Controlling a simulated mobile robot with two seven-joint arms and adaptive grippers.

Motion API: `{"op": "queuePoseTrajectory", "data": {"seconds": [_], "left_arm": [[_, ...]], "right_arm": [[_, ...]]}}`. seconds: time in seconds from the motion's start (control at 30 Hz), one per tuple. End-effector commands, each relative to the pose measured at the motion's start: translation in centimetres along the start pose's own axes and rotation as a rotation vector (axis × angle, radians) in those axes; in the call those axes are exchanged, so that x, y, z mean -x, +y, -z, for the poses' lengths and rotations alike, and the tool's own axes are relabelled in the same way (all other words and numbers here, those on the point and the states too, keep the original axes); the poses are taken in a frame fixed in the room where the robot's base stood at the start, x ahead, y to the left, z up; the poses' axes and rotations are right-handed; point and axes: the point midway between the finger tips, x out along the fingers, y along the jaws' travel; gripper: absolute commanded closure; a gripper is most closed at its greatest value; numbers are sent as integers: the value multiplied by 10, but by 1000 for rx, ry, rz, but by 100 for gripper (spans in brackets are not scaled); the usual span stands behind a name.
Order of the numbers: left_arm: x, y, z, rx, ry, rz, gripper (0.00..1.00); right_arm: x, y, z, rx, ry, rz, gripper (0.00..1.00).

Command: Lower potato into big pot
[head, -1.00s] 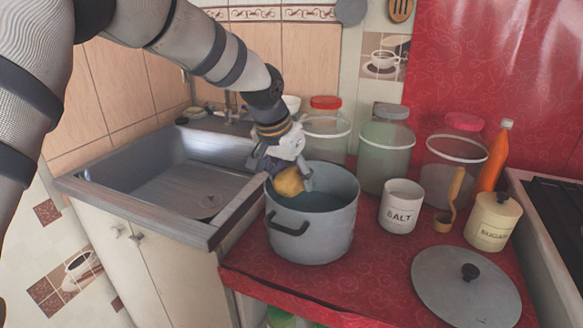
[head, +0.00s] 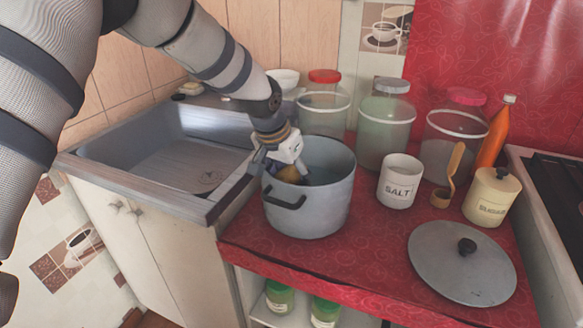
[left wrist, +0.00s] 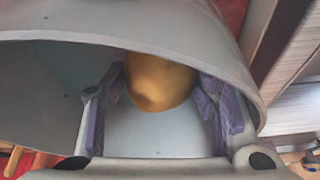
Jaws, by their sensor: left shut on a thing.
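The big pot (head: 310,212) is a grey metal pot with dark handles, standing open on the red counter. The pot's bottom under the potato is hidden in the head view. My right gripper is not in view.
A sink (head: 165,150) lies left of the pot. Behind stand lidded jars (head: 385,128). To the right are a salt canister (head: 399,184), a ladle (head: 450,176), an orange bottle (head: 492,138), a sugar canister (head: 490,198) and a pot lid (head: 462,268) lying flat.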

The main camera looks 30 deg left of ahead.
Motion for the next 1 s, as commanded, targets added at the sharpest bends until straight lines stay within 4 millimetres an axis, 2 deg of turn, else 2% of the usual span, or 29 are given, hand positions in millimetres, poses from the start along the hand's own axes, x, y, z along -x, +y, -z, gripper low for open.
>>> {"op": "queuePoseTrajectory", "data": {"seconds": [0.7,0.73,0.8,0.83,1.0], "left_arm": [[-2,-2,-3,3,-5,3,78],[-2,-2,-2,3,-5,3,44],[-2,-2,-2,3,-5,3,28],[-2,-2,-2,3,-5,3,23],[-1,-2,-2,2,-3,3,23]], "right_arm": [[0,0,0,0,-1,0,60],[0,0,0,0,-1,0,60],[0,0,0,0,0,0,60],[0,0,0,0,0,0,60],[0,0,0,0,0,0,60]]}}
